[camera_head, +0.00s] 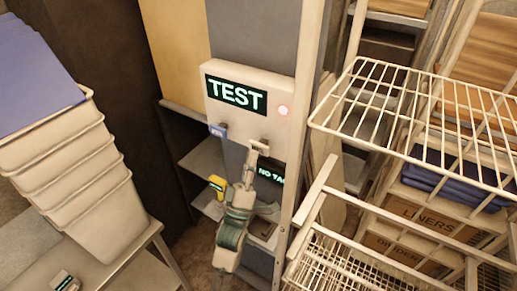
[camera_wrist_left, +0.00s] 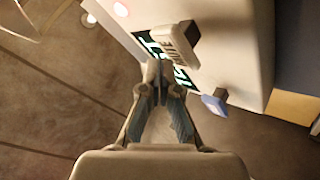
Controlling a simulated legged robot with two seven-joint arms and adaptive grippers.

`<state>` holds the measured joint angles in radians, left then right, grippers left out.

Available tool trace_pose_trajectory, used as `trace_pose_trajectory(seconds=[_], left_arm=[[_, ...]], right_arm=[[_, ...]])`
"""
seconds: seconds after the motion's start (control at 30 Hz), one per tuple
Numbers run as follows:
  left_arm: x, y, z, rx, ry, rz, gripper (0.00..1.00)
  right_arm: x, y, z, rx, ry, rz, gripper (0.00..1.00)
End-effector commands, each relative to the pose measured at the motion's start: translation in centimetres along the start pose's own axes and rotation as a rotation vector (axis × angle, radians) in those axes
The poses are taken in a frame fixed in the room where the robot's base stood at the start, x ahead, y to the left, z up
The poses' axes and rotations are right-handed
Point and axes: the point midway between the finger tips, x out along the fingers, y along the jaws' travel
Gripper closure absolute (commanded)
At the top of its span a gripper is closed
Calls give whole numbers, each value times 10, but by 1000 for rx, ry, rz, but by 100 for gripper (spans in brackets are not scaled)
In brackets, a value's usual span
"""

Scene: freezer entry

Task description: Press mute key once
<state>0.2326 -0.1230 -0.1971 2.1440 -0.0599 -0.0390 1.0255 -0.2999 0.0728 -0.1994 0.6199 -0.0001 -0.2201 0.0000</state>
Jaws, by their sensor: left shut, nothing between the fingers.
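A white alarm panel (camera_head: 235,112) is mounted on a grey post, with a lit display reading "TEST" (camera_head: 237,95) and a glowing red light (camera_head: 283,111). In the left wrist view the fingertips (camera_wrist_left: 160,68) appear beside the key; contact cannot be told.
A small display reading "NO TAG" (camera_head: 271,173) is behind my gripper. A yellow device (camera_head: 217,184) lies on a shelf to the left. Stacked white bins (camera_head: 75,165) stand at left. Wire racks (camera_head: 420,115) crowd the right side, near the post.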

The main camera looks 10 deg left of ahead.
Motion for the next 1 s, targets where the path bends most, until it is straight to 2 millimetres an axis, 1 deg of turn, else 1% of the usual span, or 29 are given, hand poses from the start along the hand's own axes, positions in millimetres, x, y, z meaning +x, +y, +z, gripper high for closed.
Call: trace_pose_trajectory(seconds=[0.13, 0.5, 1.0], left_arm=[[4, 0, 3, -2, 0, 0, 100], [4, -1, 3, -1, 1, 1, 100], [8, -3, 6, -1, 1, 1, 100]], right_arm=[[-2, 1, 0, -1, 0, 1, 60], [-2, 6, 1, -4, -2, 7, 60], [-3, 7, 1, -4, -2, 7, 60]])
